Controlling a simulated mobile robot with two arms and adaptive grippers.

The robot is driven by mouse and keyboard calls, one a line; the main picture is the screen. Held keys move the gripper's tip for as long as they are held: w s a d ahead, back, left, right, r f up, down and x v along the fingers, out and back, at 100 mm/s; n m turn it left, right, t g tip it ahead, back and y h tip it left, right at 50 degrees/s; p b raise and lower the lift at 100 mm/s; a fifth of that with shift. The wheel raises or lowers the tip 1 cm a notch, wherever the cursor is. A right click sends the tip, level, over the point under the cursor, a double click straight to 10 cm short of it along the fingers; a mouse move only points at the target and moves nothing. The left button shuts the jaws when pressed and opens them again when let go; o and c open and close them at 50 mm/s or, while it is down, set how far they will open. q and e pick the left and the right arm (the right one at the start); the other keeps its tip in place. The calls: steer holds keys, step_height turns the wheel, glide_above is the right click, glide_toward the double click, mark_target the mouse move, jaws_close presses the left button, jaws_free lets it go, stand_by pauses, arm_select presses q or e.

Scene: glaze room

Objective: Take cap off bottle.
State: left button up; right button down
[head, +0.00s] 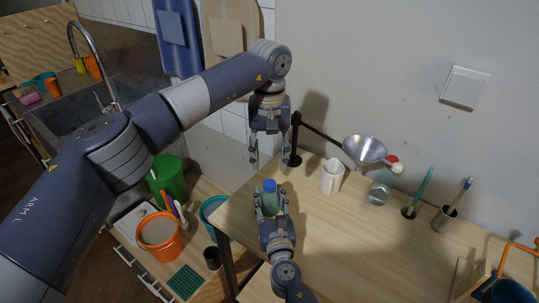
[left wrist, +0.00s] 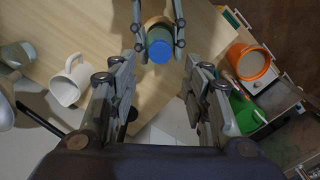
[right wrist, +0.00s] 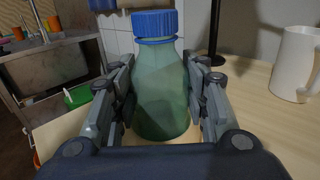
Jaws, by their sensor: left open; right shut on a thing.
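The bottle (right wrist: 160,90) is greenish and translucent, upright, with a blue ribbed cap (right wrist: 156,23) on its neck. It also shows in the head view (head: 270,203) near the table's left end. My right gripper (head: 271,219) is shut on the bottle's body, one finger on each side. My left gripper (head: 268,160) is open and empty, pointing down above the bottle and apart from it. In the left wrist view the cap (left wrist: 160,50) shows beyond my open left fingers (left wrist: 158,90), near the top edge. Whether the bottle touches the table is unclear.
A white mug (head: 332,177), a metal funnel (head: 365,150) on a black stand (head: 295,140) and a glass jar (head: 379,193) stand to the right on the wooden table (head: 350,245). An orange bucket (head: 158,236) is lower left. The table's front middle is clear.

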mark_target(269, 183)
arm_select(q)
steer(key=shift+m, duration=1.2)
steer(key=shift+f, duration=0.3)
step_height(269, 183, down, 8)
steer(key=shift+r, duration=0.25)
steer(key=shift+c, duration=0.6)
jaws_close()
